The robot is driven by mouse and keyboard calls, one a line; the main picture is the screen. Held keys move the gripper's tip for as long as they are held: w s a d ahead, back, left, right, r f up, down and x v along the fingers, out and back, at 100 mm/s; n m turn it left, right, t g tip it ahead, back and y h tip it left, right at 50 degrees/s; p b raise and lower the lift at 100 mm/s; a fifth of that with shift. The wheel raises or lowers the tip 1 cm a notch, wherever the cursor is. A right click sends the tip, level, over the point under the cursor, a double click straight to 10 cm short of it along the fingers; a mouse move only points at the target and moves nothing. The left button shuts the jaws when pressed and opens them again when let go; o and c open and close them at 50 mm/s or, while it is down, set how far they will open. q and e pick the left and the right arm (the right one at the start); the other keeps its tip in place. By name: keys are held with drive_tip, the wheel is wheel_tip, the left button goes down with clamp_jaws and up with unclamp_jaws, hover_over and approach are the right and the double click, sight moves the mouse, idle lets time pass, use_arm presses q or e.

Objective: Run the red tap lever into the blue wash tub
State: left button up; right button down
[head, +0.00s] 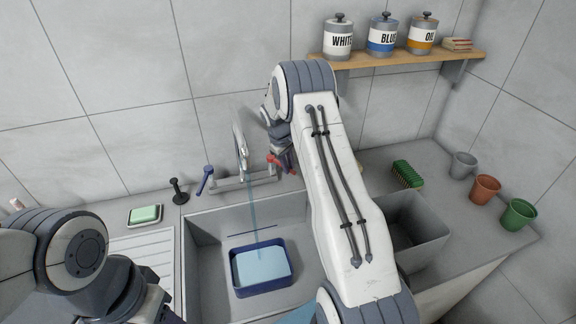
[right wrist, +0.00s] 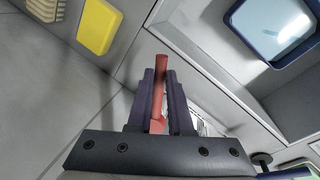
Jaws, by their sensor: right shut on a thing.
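The red tap lever (head: 272,160) is on the right side of the tap (head: 240,150) at the back of the sink. My right gripper (head: 284,158) is shut on it; in the right wrist view the red lever (right wrist: 161,66) stands between the two fingers (right wrist: 159,98). A thin stream of water runs from the spout down into the blue wash tub (head: 262,289), which stands in the sink and holds water. The tub's rim also shows in the right wrist view (right wrist: 251,50). My left arm is at the lower left; its fingertips are not in view.
A blue lever (head: 204,180) is on the tap's left side. A black plunger-like stopper (head: 179,191) and a green soap dish (head: 145,215) stand left of the sink. A green brush (head: 407,174) and several pots are at the right. A shelf (head: 400,60) with canisters hangs above.

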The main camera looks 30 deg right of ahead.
drive_tip(key=shift+s+a+m+b, duration=0.1)
drive_tip(key=shift+a+m+b, duration=0.75)
drive_tip(key=shift+m, duration=0.15)
drive_tip(key=c, duration=0.8)
unclamp_jaws()
drive_tip(key=shift+c, duration=0.2)
drive_tip(key=b+v, duration=0.2)
drive_tip(key=v, duration=0.8)
drive_tip(key=shift+r+b, duration=0.3)
drive_tip(key=shift+b, duration=0.05)
drive_tip(key=shift+w+a, duration=0.1)
drive_tip(key=shift+w, duration=0.1)
